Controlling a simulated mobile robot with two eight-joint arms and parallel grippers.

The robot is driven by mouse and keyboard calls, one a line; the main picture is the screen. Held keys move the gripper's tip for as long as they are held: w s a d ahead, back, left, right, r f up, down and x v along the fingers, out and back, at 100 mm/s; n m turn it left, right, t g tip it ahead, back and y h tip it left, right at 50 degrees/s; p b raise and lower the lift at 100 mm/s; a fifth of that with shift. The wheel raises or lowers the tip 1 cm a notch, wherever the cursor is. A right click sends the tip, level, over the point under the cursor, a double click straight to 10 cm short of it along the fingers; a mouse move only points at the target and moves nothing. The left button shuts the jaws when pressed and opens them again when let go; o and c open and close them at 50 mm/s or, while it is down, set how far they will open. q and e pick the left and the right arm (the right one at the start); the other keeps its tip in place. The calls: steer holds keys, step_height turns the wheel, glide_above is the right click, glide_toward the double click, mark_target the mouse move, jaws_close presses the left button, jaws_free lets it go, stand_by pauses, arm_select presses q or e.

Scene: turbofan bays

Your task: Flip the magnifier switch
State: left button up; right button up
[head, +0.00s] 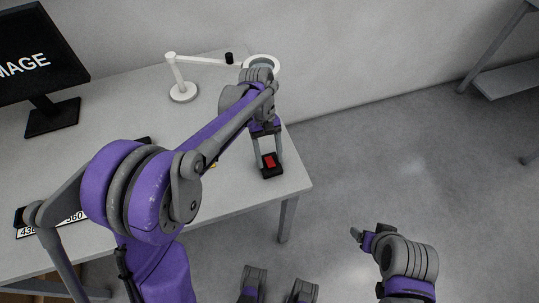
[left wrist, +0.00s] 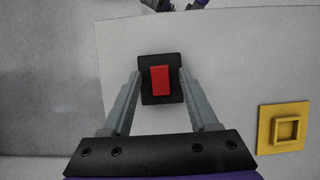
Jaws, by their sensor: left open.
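The switch (head: 270,162) is a red rocker on a small black base at the table's right end. In the left wrist view the switch (left wrist: 160,80) lies between my two fingers. My left gripper (head: 268,155) is open above it, with one finger on each side of the black base. I cannot tell whether the fingers touch the base. The white magnifier lamp (head: 183,91) stands at the back of the table, its ring head partly hidden behind my left arm. My right gripper (head: 357,234) is off the table at the lower right; its jaws are not clear.
A yellow square piece with a raised frame (left wrist: 286,127) lies on the table near the switch. A monitor (head: 38,52) stands at the left, with a plate bearing numbers (head: 50,226) in front. The table's right edge is close to the switch. Open floor lies to the right.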

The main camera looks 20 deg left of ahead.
arm_select(q)
steer(key=v, duration=1)
steer(key=shift+r+p, duration=0.4)
steer(key=shift+w, duration=0.1)
steer(key=s+a+f+m+t+y+p, duration=0.1)
steer(key=s+a+m+t+p, duration=0.1)
steer(key=s, duration=0.7)
steer(key=s+a+f+m+t+y+p, duration=0.1)
steer(key=s+m+t+p, duration=0.1)
steer(key=s+m+t, duration=0.2)
steer(key=s+t, duration=0.3)
steer(key=s, duration=0.2)
steer(key=shift+s+a+f+m+t+y, duration=0.2)
steer(key=shift+a+f+m+t+y, duration=0.1)
steer(key=shift+a+f+m+y, duration=0.1)
